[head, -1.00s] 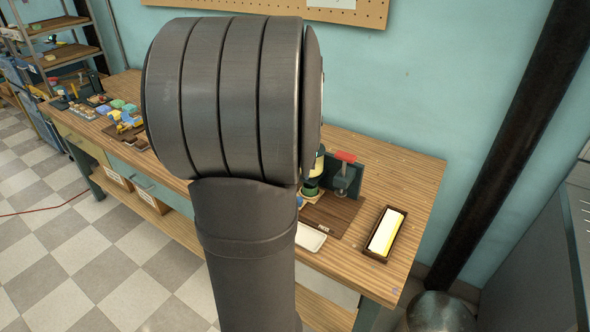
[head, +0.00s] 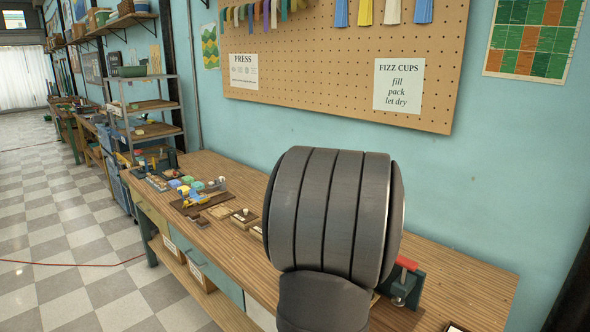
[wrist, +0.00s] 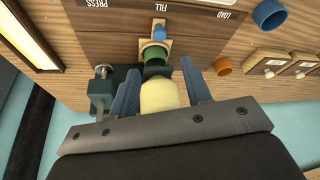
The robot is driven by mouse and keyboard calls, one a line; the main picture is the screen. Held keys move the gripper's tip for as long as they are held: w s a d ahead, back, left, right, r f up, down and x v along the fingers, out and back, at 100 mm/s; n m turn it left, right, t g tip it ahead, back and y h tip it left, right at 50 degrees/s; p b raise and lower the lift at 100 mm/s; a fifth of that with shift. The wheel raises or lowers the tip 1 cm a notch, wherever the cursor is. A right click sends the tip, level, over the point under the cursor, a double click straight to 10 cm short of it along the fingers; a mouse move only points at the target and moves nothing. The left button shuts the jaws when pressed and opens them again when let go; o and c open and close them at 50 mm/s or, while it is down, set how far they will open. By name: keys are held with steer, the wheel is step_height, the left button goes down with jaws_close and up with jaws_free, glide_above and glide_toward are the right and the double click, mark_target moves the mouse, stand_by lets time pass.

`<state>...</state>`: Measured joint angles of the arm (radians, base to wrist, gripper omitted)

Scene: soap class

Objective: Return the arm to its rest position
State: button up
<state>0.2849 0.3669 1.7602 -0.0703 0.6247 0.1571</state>
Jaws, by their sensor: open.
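My gripper (wrist: 160,68) shows in the wrist view with its two blue-grey fingers apart. A pale yellow rounded thing (wrist: 160,95) appears between the fingers; I cannot tell whether they touch it. A green cup (wrist: 155,55) is just beyond it, in front of a small blue piece (wrist: 159,32). In the head view my arm's thick dark grey link fills the lower middle and hides the gripper.
A dark press with a red handle (head: 405,263) stands right of my arm on the wooden bench (head: 470,275). An orange cup (wrist: 223,66) and a blue cup (wrist: 269,15) stand nearby. A pegboard (head: 340,60) hangs on the wall behind.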

steer(key=x, duration=1.2)
steer(key=shift+f, duration=0.2)
